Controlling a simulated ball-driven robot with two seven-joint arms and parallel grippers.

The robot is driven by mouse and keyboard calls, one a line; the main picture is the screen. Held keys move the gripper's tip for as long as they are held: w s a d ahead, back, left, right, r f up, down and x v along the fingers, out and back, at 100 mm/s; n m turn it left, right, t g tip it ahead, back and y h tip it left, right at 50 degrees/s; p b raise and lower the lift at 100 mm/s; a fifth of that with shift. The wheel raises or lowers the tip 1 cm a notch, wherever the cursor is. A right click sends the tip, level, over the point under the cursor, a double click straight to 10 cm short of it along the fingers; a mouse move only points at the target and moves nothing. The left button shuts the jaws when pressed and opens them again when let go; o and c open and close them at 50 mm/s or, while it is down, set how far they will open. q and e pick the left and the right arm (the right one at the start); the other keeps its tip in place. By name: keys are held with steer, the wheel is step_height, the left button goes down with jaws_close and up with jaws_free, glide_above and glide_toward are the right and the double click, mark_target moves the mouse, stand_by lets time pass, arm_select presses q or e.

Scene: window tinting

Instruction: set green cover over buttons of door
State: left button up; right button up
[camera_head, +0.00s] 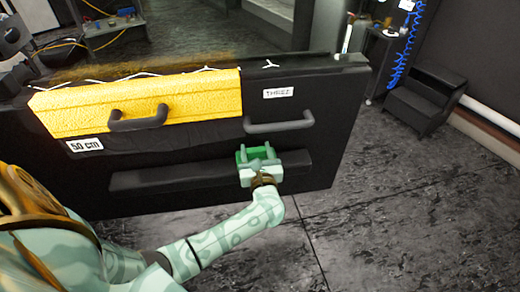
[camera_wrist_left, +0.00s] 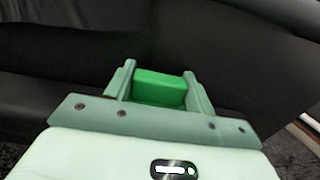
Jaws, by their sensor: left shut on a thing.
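The black door (camera_head: 205,155) stands across the middle of the head view, with an armrest ledge (camera_head: 165,178) along its lower part. My left gripper (camera_head: 258,153) is at the right end of this ledge. It is shut on the green cover (camera_head: 242,154), which shows between the two fingers in the left wrist view (camera_wrist_left: 160,88). I cannot tell whether the cover touches the ledge. No buttons are visible; the gripper and cover hide that end of the ledge. My right gripper is not in view.
A yellow cover (camera_head: 165,100) lies over the door's upper left, above a dark handle (camera_head: 138,120). A grey handle (camera_head: 279,124) sticks out above my gripper. A black step stool (camera_head: 425,100) stands at the right. The floor (camera_head: 400,210) at lower right is clear.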

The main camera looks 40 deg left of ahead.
arm_select(q)
steer(key=shift+d+r, duration=0.15)
steer(key=shift+f, duration=0.3)
steer(key=o, duration=1.1)
steer(key=shift+r, duration=0.2)
steer(key=shift+s+r, duration=0.1)
steer(key=shift+s, duration=0.05)
steer(key=p+v, duration=0.2)
steer(key=v, duration=0.9)
steer(key=shift+s+d, duration=0.25)
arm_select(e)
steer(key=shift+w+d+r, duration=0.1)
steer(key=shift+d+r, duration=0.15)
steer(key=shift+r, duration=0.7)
